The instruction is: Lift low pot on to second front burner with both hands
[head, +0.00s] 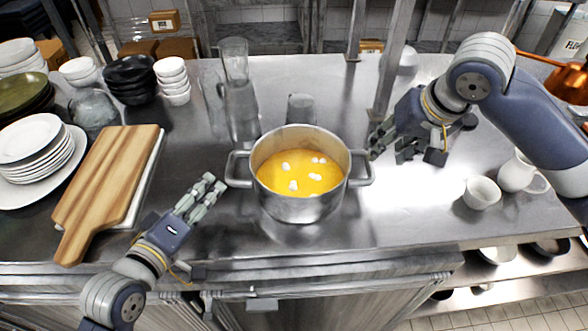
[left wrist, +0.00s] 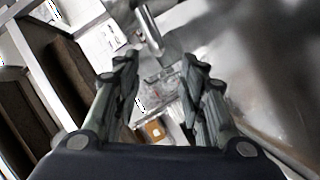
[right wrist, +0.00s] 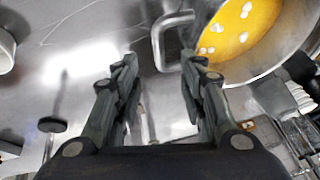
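The low pot (head: 302,210) is a steel pot of yellow soup with white pieces, standing on the steel counter. Its left handle (head: 238,168) and right handle (head: 362,168) stick out at the sides. My left gripper (head: 207,188) is open and empty, left of the left handle and apart from it. My right gripper (head: 386,145) is open and empty, just beyond and right of the right handle. In the right wrist view the right handle (right wrist: 158,42) lies ahead of the spread fingers, with the pot (right wrist: 268,62) at upper right. No burner is clearly visible.
A wooden board (head: 108,185) and stacked plates (head: 38,150) are at left. Glassware (head: 240,105) and a grey cup (head: 300,108) stand behind the pot. A white cup (head: 481,193) and jug (head: 517,172) are at right. A steel post (head: 388,65) rises behind.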

